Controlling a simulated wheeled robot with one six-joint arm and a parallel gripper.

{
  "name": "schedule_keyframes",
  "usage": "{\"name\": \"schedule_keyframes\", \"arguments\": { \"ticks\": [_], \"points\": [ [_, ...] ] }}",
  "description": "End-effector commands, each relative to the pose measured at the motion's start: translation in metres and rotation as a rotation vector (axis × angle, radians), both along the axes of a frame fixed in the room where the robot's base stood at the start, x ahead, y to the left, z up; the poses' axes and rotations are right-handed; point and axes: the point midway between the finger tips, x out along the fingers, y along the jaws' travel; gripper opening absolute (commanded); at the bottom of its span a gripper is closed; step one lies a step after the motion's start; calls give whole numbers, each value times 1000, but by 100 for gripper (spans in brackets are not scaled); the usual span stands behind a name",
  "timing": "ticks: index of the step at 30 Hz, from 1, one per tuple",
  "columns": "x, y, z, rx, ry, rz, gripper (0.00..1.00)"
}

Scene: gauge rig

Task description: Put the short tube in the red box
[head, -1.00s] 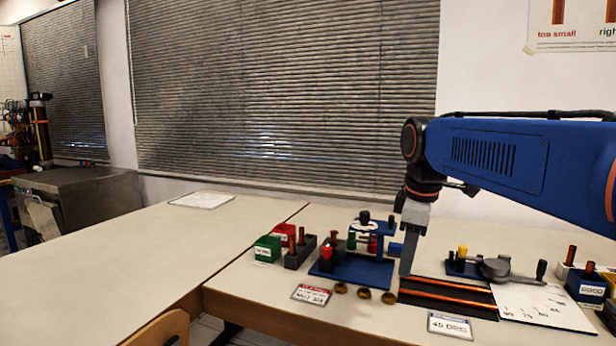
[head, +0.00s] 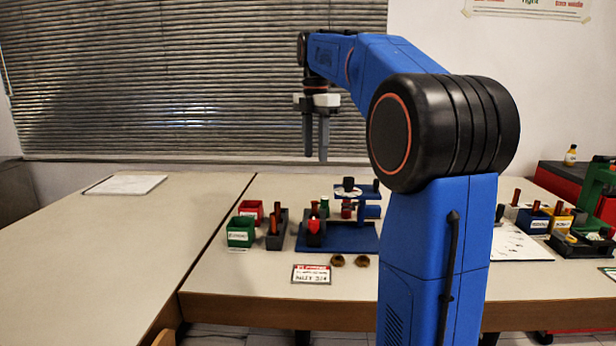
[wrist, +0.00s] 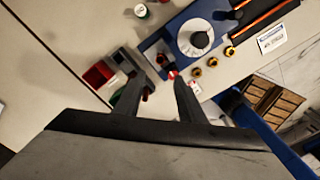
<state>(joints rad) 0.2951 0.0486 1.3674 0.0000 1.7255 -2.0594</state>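The red box (head: 251,209) stands behind the green box (head: 240,232) at the left of the right-hand table. It also shows in the wrist view (wrist: 97,75). A dark grey holder (head: 276,242) beside them holds copper-coloured tubes (head: 273,225); I cannot tell which one is short. Another copper-coloured tube (head: 315,208) stands at the dark block with a red front on the blue rig (head: 350,238). My gripper (head: 316,158) is open and empty, pointing down high above the table. In the wrist view its fingers (wrist: 157,80) are apart and partly hide the boxes.
Several brass rings (head: 349,261) and a sign (head: 311,274) lie at the table's front edge. Labelled bins (head: 533,218) with tubes stand at the right. The left table is clear except for a white sheet (head: 125,185). My arm hides the middle right.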

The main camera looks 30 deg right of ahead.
Motion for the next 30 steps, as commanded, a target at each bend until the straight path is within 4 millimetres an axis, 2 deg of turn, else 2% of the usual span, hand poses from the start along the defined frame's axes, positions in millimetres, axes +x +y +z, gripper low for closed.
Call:
{"name": "schedule_keyframes", "arguments": {
  "ticks": [24, 30],
  "points": [
    [-1, 1, -127, 1, 2, -2, 36],
    [0, 1, -152, 1, 1, -2, 36]
  ]
}}
